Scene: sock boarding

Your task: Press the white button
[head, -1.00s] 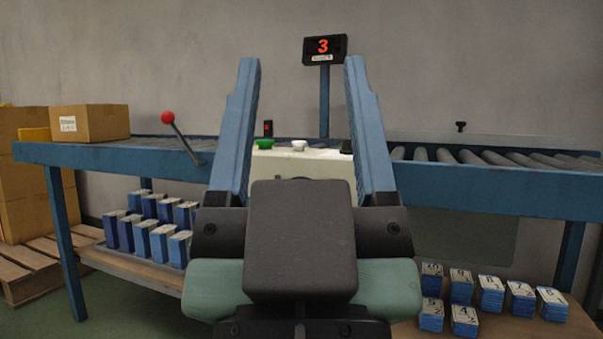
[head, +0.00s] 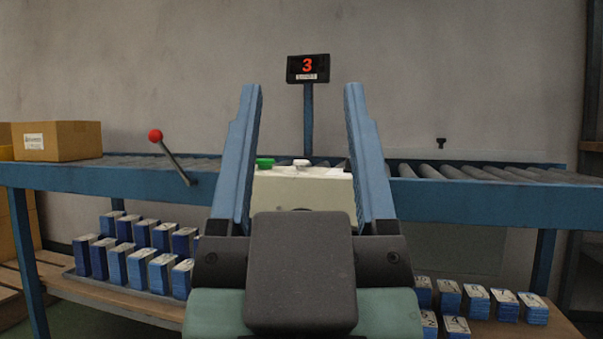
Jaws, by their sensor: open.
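The white button (head: 301,163) sits on top of the cream control box (head: 303,192), in the middle of the head view. A green button (head: 265,163) is to its left on the same box. My gripper (head: 303,92) is open, with its two blue fingers pointing forward and standing apart. Nothing is between the fingers; the white button shows through the gap, farther off and not touched. The dark gripper body hides the lower part of the box.
A lever with a red knob (head: 156,136) rises left of the box. A cardboard box (head: 57,140) stands on the left roller conveyor. A display (head: 308,68) reading 3 stands behind. A roller conveyor (head: 470,172) runs right. Stacks of blue packs (head: 128,263) fill the lower shelf.

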